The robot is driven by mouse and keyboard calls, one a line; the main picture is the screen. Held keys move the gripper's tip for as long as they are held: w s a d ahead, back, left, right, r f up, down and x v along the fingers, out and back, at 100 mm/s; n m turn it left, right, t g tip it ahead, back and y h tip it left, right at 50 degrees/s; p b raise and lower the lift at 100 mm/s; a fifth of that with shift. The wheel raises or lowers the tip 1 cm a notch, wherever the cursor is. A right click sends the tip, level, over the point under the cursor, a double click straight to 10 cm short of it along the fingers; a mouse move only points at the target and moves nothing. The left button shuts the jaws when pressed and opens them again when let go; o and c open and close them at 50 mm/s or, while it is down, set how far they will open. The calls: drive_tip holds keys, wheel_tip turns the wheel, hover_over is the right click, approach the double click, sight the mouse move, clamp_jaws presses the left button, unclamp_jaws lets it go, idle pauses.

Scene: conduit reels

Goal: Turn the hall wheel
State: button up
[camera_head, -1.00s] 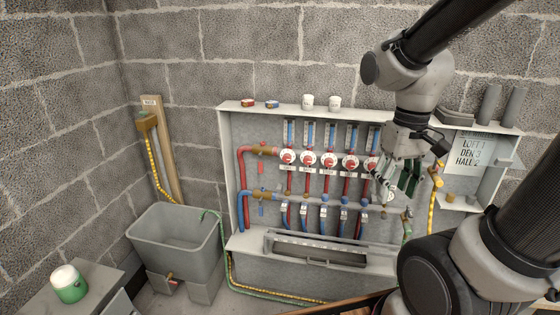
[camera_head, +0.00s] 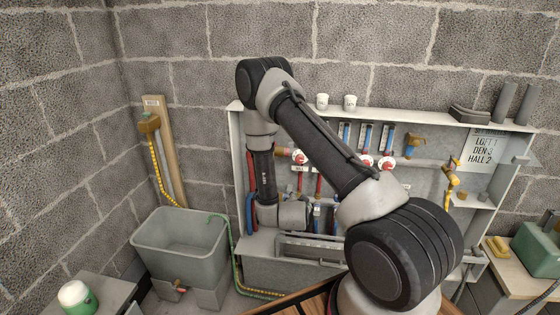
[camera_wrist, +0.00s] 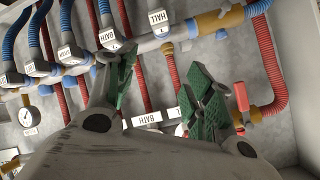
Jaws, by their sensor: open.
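Red-and-white wheels sit in a row on the wall manifold; three show in the head view, one left of my forearm (camera_head: 299,157) and two right of it (camera_head: 386,163). Their name labels are too small to read there, so I cannot tell which is the hall wheel. In the wrist view a white fitting marked HALL (camera_wrist: 157,20) sits on the grey pipe beyond my fingers, beside one marked BATH (camera_wrist: 110,38). My gripper (camera_wrist: 165,92) is open, its green-padded fingers apart with no object visibly held. The head view hides it behind my arm.
A notice (camera_head: 483,148) reads LOFT 1, DEN 3, HALL 2. Red hoses (camera_wrist: 265,60) and a red handle (camera_wrist: 241,96) are close right of my fingers. White cups (camera_head: 350,103) stand on the cabinet top. A grey trough (camera_head: 180,247) stands at left.

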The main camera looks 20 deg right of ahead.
drive_tip(key=w+r+m+t+h, duration=0.2)
drive_tip(key=r+t, duration=0.1)
drive_tip(key=r, duration=0.3)
drive_tip(key=w+r+m+t+h, duration=0.1)
drive_tip(key=w+r+t+h, duration=0.1)
drive_tip(key=r, duration=0.4)
drive_tip(key=x, duration=0.7)
drive_tip(key=shift+d+m, duration=0.3)
drive_tip(key=shift+d, duration=0.25)
drive_tip(key=shift+w, duration=0.1)
drive_tip(key=c, duration=1)
